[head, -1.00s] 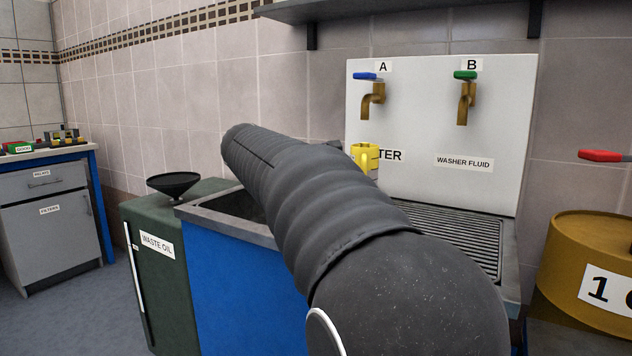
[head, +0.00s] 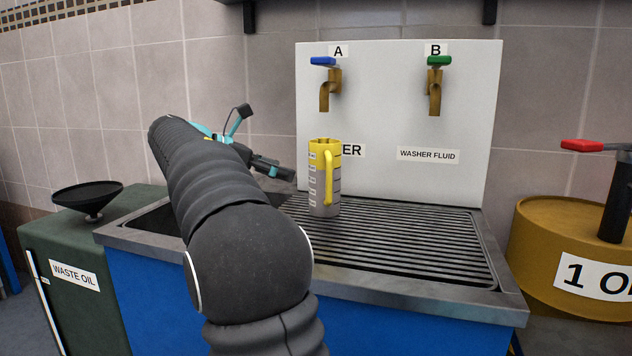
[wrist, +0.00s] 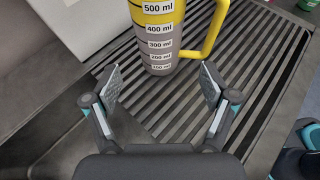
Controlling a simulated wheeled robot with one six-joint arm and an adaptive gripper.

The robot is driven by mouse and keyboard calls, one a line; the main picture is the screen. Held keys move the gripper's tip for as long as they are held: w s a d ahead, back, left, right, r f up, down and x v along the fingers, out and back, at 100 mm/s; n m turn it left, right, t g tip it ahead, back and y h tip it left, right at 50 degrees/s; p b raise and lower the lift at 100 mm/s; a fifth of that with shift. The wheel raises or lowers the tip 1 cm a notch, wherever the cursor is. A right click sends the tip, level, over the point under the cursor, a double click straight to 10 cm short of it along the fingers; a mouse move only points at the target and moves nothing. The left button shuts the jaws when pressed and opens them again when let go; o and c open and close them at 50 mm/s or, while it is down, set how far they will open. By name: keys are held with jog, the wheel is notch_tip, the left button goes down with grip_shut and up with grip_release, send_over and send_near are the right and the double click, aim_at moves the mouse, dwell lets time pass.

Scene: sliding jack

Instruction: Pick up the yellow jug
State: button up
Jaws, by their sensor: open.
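The yellow jug (head: 323,180) stands upright on the slotted drain grate (head: 420,240), below and near tap A. It has a grey measuring scale and a yellow handle on its right side. In the wrist view the jug (wrist: 160,40) is ahead of the fingers, its top cut off by the frame edge. My gripper (wrist: 158,88) is open and empty, its fingers spread on either side of the line to the jug and short of it. In the head view my gripper (head: 275,170) is just left of the jug, partly hidden by my arm.
Tap A (head: 330,90) and tap B (head: 436,88) stick out from the white panel above the grate. A green waste oil cabinet (head: 70,260) with a black funnel (head: 86,196) stands left. A brown drum (head: 545,240) stands right. The grate right of the jug is clear.

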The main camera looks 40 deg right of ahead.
aim_at(311, 180)
jog(key=x, duration=0.6)
jog(key=shift+w+f+b, duration=0.1)
jog(key=shift+w+b, duration=0.05)
jog(key=shift+b, duration=0.15)
jog(key=shift+x, duration=2.9)
jog(key=shift+r, duration=0.25)
jog(key=c, duration=1.2)
jog(key=shift+r, duration=0.15)
jog(key=c, duration=0.3)
